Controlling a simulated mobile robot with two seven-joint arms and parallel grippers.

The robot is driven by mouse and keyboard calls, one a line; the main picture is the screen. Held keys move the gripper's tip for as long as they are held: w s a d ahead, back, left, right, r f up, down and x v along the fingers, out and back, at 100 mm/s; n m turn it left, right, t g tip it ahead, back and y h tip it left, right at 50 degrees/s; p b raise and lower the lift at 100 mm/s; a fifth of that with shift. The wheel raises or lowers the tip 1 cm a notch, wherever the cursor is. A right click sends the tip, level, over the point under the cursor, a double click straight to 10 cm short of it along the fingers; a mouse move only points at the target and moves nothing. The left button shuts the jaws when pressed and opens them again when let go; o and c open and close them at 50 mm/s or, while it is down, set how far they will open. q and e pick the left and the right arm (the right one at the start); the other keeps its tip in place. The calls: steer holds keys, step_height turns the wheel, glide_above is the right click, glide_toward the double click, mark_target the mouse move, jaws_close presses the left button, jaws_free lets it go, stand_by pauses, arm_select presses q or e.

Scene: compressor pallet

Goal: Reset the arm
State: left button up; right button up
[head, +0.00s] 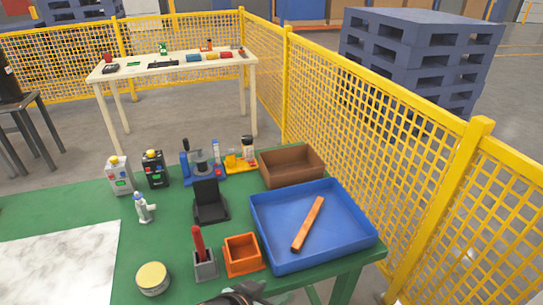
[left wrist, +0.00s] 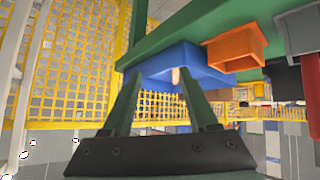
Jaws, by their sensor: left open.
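My left gripper (head: 243,294) shows at the bottom edge of the head view, partly cut off, at the front edge of the green table (head: 95,205). In the left wrist view its two fingers (left wrist: 160,75) stand apart with nothing between them. That view is rolled, with the blue tray (left wrist: 168,56) and the orange box (left wrist: 237,48) beyond the fingertips. My right gripper is in neither view.
The blue tray (head: 275,259) holds an orange-brown bar (head: 308,224). Close to my gripper stand the orange box (head: 242,266), a grey holder (head: 204,266) with a red tool and a round tin (head: 153,279). A yellow fence (head: 365,150) runs along the right.

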arm_select(q)
steer(key=s+a+f+n+y, duration=0.1)
steer(key=s+a+f, duration=0.4)
steer(key=a+f, duration=0.3)
steer(key=s+a+f+n+t+y, duration=0.1)
steer(key=s+a+f+n+y, duration=0.1)
steer(key=s+a+f, duration=0.2)
steer(key=a+f, duration=0.3)
steer(key=f, duration=0.2)
steer(key=shift+s+a+f+p, duration=0.3)
steer(key=shift+s+a+p, duration=0.05)
steer(key=shift+s+p, duration=0.05)
